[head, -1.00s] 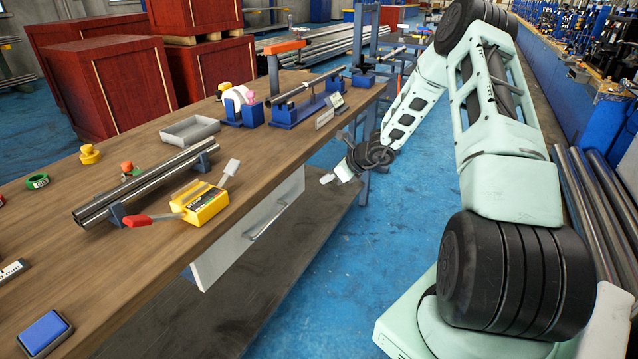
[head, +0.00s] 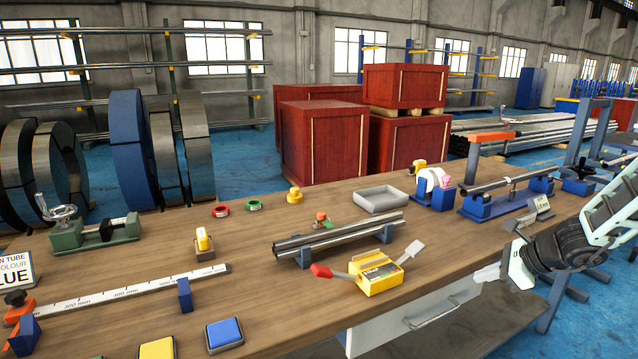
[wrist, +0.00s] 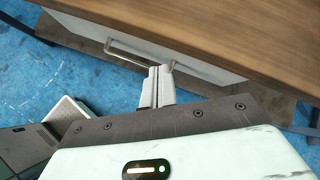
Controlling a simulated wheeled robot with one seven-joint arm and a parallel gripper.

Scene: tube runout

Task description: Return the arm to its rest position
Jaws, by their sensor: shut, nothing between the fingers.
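My gripper (head: 487,273) is at the right of the head view, just off the bench's front edge and near the drawer. Its two pale fingers show in the wrist view (wrist: 157,84), pressed together with nothing between them. Black wrist joints and a mint-green arm link of mine run to the right edge of the head view. The rest of my arm is out of the picture. In the wrist view the fingers point toward the white drawer front (wrist: 205,68) and its handle; I cannot tell the exact gap.
The wooden bench (head: 270,290) carries a yellow tool with a red handle (head: 378,273), metal tubes on a rack (head: 335,235), a grey tray (head: 380,200) and a blue tube stand (head: 505,200). Blue floor (wrist: 60,50) is open in front of the bench.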

